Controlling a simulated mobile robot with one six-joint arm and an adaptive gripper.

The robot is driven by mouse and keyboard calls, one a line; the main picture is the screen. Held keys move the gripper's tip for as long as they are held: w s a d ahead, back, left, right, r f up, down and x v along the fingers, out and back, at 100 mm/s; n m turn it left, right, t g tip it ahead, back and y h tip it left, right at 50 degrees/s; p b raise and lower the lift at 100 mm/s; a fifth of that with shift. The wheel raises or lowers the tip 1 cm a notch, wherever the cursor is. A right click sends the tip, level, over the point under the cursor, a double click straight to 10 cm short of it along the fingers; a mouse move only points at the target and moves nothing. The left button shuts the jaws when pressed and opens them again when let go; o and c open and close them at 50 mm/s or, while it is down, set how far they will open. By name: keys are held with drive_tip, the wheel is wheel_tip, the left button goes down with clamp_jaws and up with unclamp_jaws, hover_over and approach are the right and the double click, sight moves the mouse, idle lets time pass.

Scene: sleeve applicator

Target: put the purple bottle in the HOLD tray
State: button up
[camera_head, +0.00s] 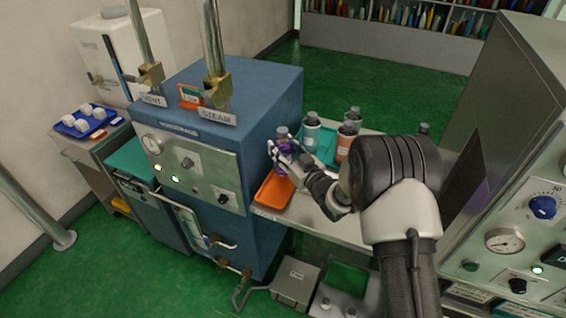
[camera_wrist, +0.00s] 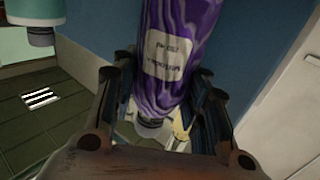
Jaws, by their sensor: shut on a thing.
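The purple bottle (camera_wrist: 178,45) fills the middle of the wrist view, with a pale label and a grey cap at the lower end of the picture. My gripper (camera_wrist: 165,92) is shut on it, one finger on each side. In the head view the purple bottle (camera_head: 284,143) is partly hidden by my gripper (camera_head: 282,153), above the far end of an orange tray (camera_head: 270,197). The tray has a small label on its front edge, too small to read for certain; its visible part is empty. A gap between bottle and tray cannot be judged.
A teal tray (camera_head: 325,151) with several bottles, among them a teal bottle (camera_head: 311,133) and an orange one (camera_head: 345,141), stands just right of my gripper. The blue machine (camera_head: 255,100) rises close on the left. A grey console (camera_head: 500,150) stands at the right.

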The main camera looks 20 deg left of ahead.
drive_tip(key=shift+f+b, duration=0.55)
drive_tip(key=shift+f, duration=1.6)
drive_tip(key=shift+f, duration=0.2)
drive_tip(key=o, duration=1.2)
drive_tip(key=shift+o, duration=0.2)
drive_tip(key=shift+r, duration=0.15)
drive_tip(key=shift+s+d, duration=0.2)
drive_tip(key=shift+d, duration=0.1)
drive_tip(key=p+v, duration=0.2)
drive_tip(key=v, duration=0.9)
drive_tip(key=shift+s, duration=0.2)
